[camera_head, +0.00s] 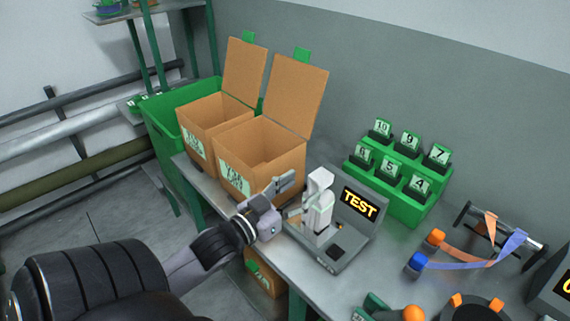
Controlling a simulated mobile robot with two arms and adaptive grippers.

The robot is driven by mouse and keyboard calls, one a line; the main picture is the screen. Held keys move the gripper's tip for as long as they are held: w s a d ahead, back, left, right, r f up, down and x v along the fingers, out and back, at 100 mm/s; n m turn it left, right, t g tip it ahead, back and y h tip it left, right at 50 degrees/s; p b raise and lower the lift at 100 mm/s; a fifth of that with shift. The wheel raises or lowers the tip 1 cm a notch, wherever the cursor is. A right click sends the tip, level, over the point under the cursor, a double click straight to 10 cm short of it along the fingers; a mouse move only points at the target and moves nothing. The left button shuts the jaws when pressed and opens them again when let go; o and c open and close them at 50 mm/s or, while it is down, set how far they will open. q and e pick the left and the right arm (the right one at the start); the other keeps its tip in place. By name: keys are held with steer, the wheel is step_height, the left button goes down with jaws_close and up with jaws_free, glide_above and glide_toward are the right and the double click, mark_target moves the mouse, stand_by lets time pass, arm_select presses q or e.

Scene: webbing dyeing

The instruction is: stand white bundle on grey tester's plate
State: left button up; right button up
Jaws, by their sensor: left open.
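The white bundle (318,203) stands upright on the plate of the grey tester (362,228), whose screen reads TEST. My left gripper (288,198) is open just left of the bundle, with its fingers pointing toward it. I cannot tell whether a finger touches the bundle. The bundle's lower end is close to the plate, and its exact contact is hard to see. My right gripper does not show.
Two open cardboard boxes (272,140) stand behind my left gripper, with a green bin (160,140) beyond. A green rack (404,206) with numbered cards stands behind the tester. Orange and blue straps (470,265) lie at right. The table's front edge is below the tester.

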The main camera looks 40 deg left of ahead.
arm_select(q)
steer(key=s, duration=0.4)
steer(key=shift+s+a, duration=0.15)
steer(key=shift+s, duration=0.05)
stand_by(2.1)
